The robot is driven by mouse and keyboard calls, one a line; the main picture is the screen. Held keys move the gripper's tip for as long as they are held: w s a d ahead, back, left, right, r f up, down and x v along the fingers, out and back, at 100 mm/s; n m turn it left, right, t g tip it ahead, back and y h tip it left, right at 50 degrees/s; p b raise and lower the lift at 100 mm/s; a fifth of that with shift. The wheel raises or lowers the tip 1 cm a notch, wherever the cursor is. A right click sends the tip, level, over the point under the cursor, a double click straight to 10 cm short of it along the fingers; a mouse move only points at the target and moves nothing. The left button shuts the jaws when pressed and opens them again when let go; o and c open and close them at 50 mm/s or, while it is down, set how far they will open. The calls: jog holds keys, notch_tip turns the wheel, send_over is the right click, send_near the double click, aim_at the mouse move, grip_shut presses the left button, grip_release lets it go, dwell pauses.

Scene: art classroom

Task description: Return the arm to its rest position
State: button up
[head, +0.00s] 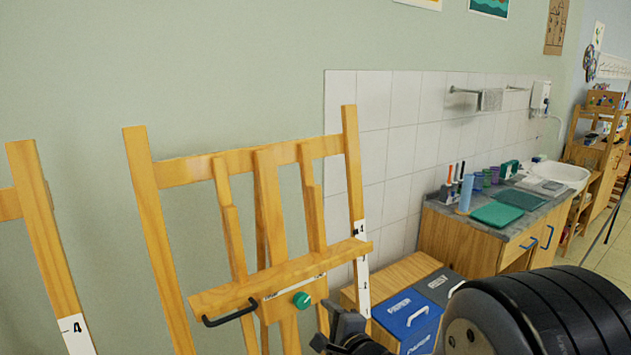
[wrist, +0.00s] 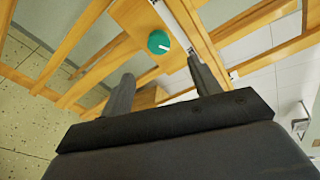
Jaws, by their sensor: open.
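My gripper (head: 345,330) is at the bottom of the head view, in front of the lower right part of a wooden easel (head: 230,292). In the wrist view my gripper (wrist: 160,85) has its two dark fingers spread apart with nothing between them. Beyond the fingers is the easel's green knob (wrist: 158,41) with a white mark. The knob also shows in the head view (head: 302,300), left of my gripper. My dark, rounded arm link fills the lower right of the head view and hides part of the floor and bins.
A blue-lidded bin (head: 408,308) and a grey-lidded bin (head: 437,284) stand right of the easel. Beyond is a counter (head: 480,222) with cups, a green tray (head: 497,214) and a sink (head: 558,173). Another easel (head: 45,240) stands at the left. Open floor shows at the far right.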

aim_at(304, 304)
jog(key=x, duration=1.1)
jog(key=shift+f, duration=0.25)
jog(key=shift+s+f+n+b, duration=0.1)
jog(key=shift+f+n+b, duration=0.05)
jog(key=shift+n+b, duration=0.4)
jog(key=shift+s+n+b, duration=0.1)
jog(key=shift+n+b, duration=0.15)
jog(key=shift+b, duration=0.2)
jog(key=n+b, duration=0.2)
jog(key=b, duration=0.1)
jog(key=shift+n+t, duration=0.3)
jog(key=n+t+b, duration=0.1)
jog(key=n+b, duration=0.4)
jog(key=shift+n, duration=0.3)
jog(key=n+y+b, duration=0.1)
jog(key=n+b, duration=0.2)
jog(key=n, duration=0.2)
jog(key=shift+f+n+b, duration=0.1)
jog(key=shift+n+b, duration=0.25)
jog(key=shift+n, duration=0.05)
jog(key=n+b, duration=0.1)
jog(key=n, duration=0.2)
jog(key=shift+t+y+b, duration=0.3)
jog(key=shift+y+b, duration=0.05)
jog(key=shift+y, duration=0.05)
jog(key=shift+n+b, duration=0.4)
jog(key=shift+n, duration=0.9)
